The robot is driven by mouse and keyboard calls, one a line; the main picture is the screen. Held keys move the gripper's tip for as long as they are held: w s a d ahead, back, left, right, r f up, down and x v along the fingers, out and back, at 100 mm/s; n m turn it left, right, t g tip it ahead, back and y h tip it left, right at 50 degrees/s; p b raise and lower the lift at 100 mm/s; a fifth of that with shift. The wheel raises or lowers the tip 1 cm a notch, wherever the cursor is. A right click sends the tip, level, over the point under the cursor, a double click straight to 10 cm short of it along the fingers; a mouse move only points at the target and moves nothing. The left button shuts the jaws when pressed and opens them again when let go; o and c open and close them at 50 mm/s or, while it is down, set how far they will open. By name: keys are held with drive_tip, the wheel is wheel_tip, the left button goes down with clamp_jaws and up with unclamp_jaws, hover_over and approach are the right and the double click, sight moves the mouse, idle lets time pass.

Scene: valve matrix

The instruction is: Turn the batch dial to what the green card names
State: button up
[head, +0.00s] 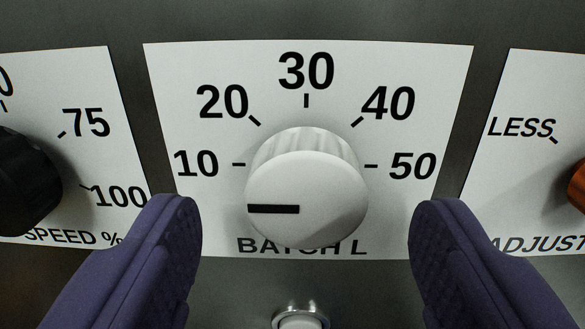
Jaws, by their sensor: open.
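The batch dial (325,205) is a white round knob in the middle of the head view, on a white plate (160,60) lettered "BATCH L". Its scale reads 10, 20, 30, 40 and 50 from left round to right. The black mark on the knob's face lies level and points left, toward 10. My gripper (305,215) has two purple fingers, one on each side of the dial. They are wide open, with a gap between each finger and the knob. The green card is not in view.
A black speed knob (22,182) on a "SPEED %" plate (95,150) is at the left edge. An orange knob (577,187) beside the words "LESS" and "ADJUST" is cut off at the right. A round metal-ringed button (300,320) sits below the batch plate.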

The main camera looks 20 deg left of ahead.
sight(305, 188)
drive_tip(key=shift+x, duration=1.3)
drive_tip(key=c, duration=1.1)
drive_tip(key=shift+o, duration=0.2)
drive_tip(key=shift+m, duration=0.3)
drive_tip(key=m, duration=0.3)
drive_tip(key=shift+d+m+b, duration=0.15)
drive_tip(key=shift+m+b, duration=0.2)
drive_tip(key=shift+m, duration=0.05)
drive_tip(key=m, duration=0.4)
drive_tip(key=m+p, duration=0.1)
drive_tip(key=m, duration=0.4)
drive_tip(key=shift+d+f+m, duration=0.1)
drive_tip(key=shift+d+m, duration=0.05)
drive_tip(key=shift+m, duration=0.25)
drive_tip(key=shift+f+m+p, duration=0.1)
drive_tip(key=shift+m+p, duration=0.2)
drive_tip(key=shift+m, duration=1.4)
